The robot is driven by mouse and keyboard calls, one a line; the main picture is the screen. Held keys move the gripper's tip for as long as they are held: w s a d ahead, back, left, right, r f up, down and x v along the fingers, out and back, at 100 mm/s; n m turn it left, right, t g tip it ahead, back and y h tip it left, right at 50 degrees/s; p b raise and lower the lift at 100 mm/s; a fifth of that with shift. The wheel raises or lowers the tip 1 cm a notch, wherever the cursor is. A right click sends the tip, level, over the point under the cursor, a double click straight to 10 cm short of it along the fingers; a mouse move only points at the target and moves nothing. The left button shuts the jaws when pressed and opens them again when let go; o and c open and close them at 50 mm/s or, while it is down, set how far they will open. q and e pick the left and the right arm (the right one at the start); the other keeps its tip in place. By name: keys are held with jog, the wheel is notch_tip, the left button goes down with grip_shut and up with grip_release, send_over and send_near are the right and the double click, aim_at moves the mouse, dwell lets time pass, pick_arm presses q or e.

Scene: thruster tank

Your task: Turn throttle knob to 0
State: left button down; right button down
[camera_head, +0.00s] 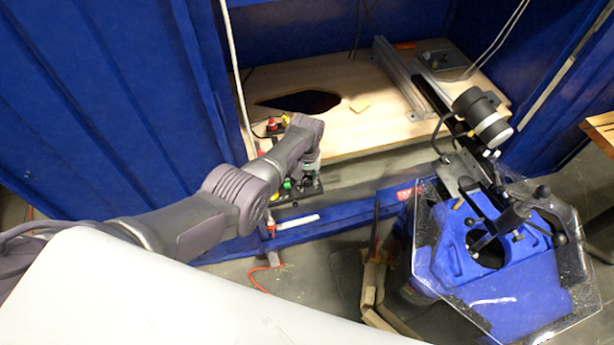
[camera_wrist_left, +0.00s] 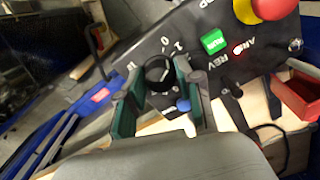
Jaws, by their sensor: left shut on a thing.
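The throttle knob (camera_wrist_left: 158,72) is a round black knob with a pale pointer line on a dark control panel (camera_wrist_left: 215,30). White marks, including 0 and 1, are printed around it. My left gripper (camera_wrist_left: 156,88) has its green-padded fingers on both sides of the knob and is shut on it. In the head view my left arm comes in from the left and the gripper (camera_head: 311,165) is over the panel (camera_head: 308,190); the knob is hidden there. My right gripper is not in view.
A blue device with a clear cover (camera_head: 500,255) stands at the right.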

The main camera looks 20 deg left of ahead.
aim_at(307, 178)
pick_arm(q)
jog(key=shift+n, duration=1.9)
jog(key=c, duration=1.9)
grip_release()
grip_shut()
jog(key=o, duration=1.2)
grip_release()
jog(key=shift+c, duration=0.2)
notch_tip(307, 178, up, 12)
